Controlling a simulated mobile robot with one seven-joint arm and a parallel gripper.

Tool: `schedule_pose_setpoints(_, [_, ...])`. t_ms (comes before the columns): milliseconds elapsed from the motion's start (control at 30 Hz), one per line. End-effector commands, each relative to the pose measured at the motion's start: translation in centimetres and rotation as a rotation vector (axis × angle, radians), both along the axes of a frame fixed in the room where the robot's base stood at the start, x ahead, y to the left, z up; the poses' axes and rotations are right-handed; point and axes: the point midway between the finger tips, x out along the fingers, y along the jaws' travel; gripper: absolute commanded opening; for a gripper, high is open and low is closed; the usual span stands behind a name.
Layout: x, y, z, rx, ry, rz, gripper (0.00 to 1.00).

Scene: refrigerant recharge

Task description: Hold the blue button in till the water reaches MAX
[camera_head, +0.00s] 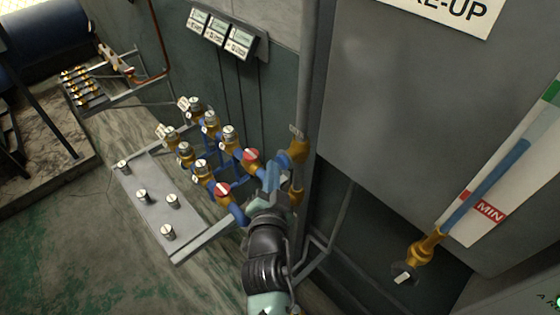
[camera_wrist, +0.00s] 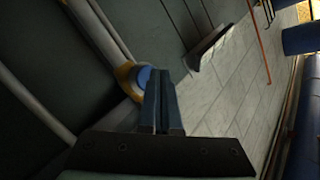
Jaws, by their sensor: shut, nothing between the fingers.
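The blue button (camera_wrist: 144,76) sits in a brass ring in the wrist view, partly behind my fingertips. My gripper (camera_wrist: 162,74) is shut and empty, its tips at the button; I cannot tell whether they press it. In the head view my gripper (camera_head: 273,174) is beside a brass fitting (camera_head: 297,151) on the grey cabinet's edge. The sight gauge on the right holds a blue water column (camera_head: 500,172). Its top is well above the red MIN mark (camera_head: 490,210) and below a green mark (camera_head: 552,92) at the picture's edge. No MAX lettering is readable.
Several brass valves (camera_head: 210,122) on blue pipes, two with red caps, stand just left of my gripper. A grey plate (camera_head: 155,200) with several knobs lies below them. The grey cabinet (camera_head: 400,90) rises to the right. A brass gauge valve (camera_head: 425,245) sits below the gauge.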

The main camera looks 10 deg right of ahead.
Motion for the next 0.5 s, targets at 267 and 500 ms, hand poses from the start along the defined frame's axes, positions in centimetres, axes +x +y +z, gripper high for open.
schedule_pose_setpoints(267, [0.22, -0.29, 0.06, 0.000, 0.000, 0.000, 0.00])
schedule_pose_setpoints(500, [0.38, -0.57, 0.06, -0.001, 0.000, -0.001, 0.00])
